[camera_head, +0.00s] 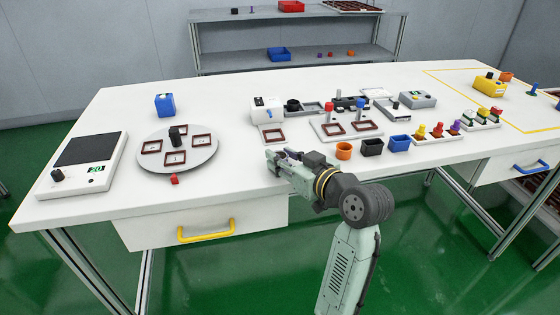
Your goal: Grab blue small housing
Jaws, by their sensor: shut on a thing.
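A small blue open-topped housing (399,143) stands upright near the front edge of the table, at the right end of a row of three. A black housing (372,147) and an orange housing (344,151) stand to its left. My gripper (273,160) is over the front edge of the table, left of this row and apart from it. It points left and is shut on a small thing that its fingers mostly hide. I cannot make out what this thing is. A larger blue block (164,105) with a dark top stands at the back left.
A round grey turntable (203,158) with brown frames is left of my gripper, beside a scale (82,163). Fixtures with trays (346,128) stand behind the housings. Several coloured buttons (438,130) are to their right. The back strip of the table is clear.

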